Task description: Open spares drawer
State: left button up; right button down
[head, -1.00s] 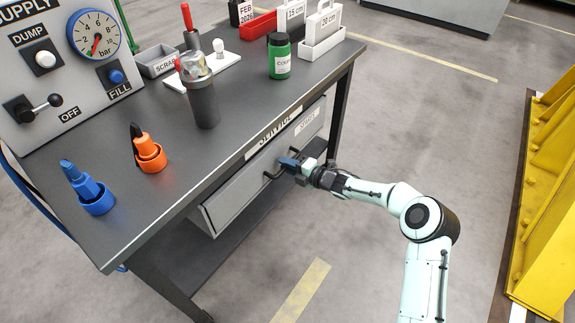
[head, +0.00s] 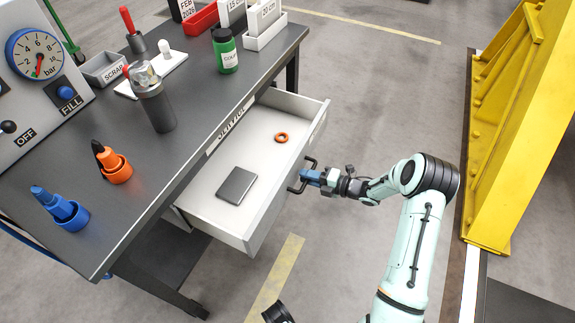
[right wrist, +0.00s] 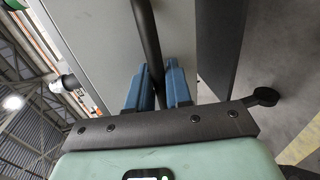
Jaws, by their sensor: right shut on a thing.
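The spares drawer (head: 208,170) is pulled well out from under the dark workbench (head: 150,190). Inside it lie an orange ring (head: 281,137) and a dark grey flat block (head: 237,185). My right gripper (head: 304,176) is at the drawer's front, shut on the black bar handle (head: 301,163). In the right wrist view the blue fingers (right wrist: 160,85) stand on both sides of the dark handle bar (right wrist: 148,40). At the bottom of the head view a dark rounded part shows that I cannot identify; my left gripper is not seen.
On the bench stand a grey cylinder (head: 158,108), an orange holder (head: 116,168), a blue holder (head: 70,214), a green jar (head: 226,52) and a scrap tray (head: 107,70). A yellow steel frame (head: 512,140) stands at the right. Open floor lies between.

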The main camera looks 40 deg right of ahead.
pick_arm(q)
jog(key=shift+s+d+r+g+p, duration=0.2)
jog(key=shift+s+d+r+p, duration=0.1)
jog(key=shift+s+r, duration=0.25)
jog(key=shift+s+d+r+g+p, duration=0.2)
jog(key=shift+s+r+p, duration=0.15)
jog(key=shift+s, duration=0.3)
pick_arm(e)
jog(key=f+v, duration=0.3)
jog(key=v, duration=1)
jog(key=shift+s+d, duration=0.35)
jog(key=shift+s, duration=0.3)
jog(key=shift+r, duration=0.1)
jog(key=c, duration=1.2)
grip_release()
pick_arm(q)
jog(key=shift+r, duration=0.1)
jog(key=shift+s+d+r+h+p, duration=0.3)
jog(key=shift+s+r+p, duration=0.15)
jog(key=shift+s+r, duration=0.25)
pick_arm(e)
jog(key=v, duration=1.3)
jog(key=shift+s+d, duration=0.1)
jog(key=shift+s, duration=0.1)
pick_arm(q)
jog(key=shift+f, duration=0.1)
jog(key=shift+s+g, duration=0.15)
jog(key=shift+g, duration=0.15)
